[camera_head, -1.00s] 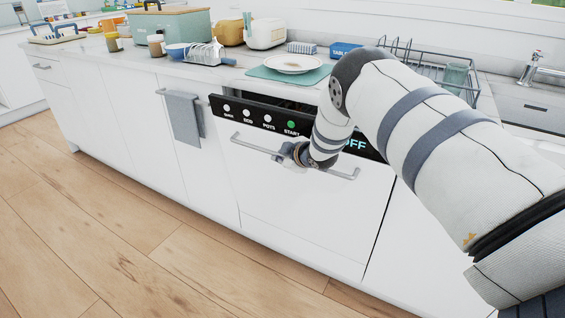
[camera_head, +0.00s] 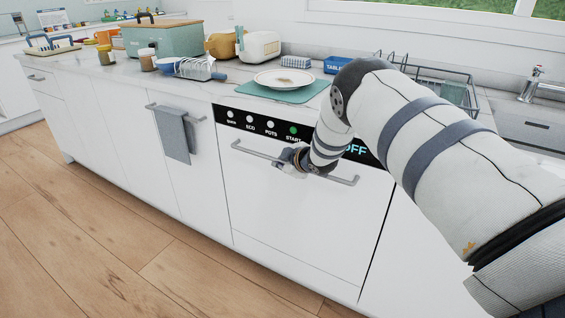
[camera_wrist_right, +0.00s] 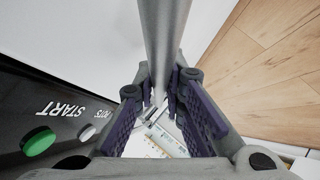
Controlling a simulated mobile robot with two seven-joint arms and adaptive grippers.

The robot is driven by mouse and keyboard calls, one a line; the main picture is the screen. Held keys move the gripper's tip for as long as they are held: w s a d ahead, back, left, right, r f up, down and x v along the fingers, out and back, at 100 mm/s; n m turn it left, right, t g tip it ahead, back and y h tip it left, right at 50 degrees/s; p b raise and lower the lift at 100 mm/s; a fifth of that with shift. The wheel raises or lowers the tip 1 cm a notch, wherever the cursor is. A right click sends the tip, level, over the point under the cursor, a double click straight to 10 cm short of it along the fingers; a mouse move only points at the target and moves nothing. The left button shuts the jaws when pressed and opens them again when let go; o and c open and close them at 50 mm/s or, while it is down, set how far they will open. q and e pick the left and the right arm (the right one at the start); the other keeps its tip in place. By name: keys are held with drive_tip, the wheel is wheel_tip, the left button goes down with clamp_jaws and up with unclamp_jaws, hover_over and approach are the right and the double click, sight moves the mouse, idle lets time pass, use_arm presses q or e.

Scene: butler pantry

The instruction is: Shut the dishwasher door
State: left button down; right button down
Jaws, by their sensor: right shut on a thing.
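The white dishwasher door (camera_head: 290,225) stands upright in the head view, its top edge level with the counter front and no dark gap showing above it. Its black control strip (camera_head: 270,127) carries several buttons and also shows in the wrist view (camera_wrist_right: 55,120). The grey bar handle (camera_head: 252,153) crosses the door below the strip. My right gripper (camera_head: 292,158) is at the middle of the handle. In the wrist view its fingers (camera_wrist_right: 162,100) are closed around the handle bar (camera_wrist_right: 165,40). My left gripper is in neither view.
A grey towel (camera_head: 176,135) hangs on the cabinet handle at left. The wooden floor (camera_head: 90,235) in front is clear.

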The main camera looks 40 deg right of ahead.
drive_tip(key=shift+w+d+r, duration=0.2)
drive_tip(key=shift+d+r, duration=0.2)
drive_tip(key=shift+r, duration=0.1)
drive_tip(key=c, duration=1.8)
unclamp_jaws()
drive_tip(key=shift+o, duration=0.7)
drive_tip(key=shift+d+f, duration=0.1)
drive_tip(key=shift+f, duration=0.15)
drive_tip(key=shift+f, duration=0.1)
drive_tip(key=shift+s, duration=0.1)
drive_tip(key=v, duration=1.2)
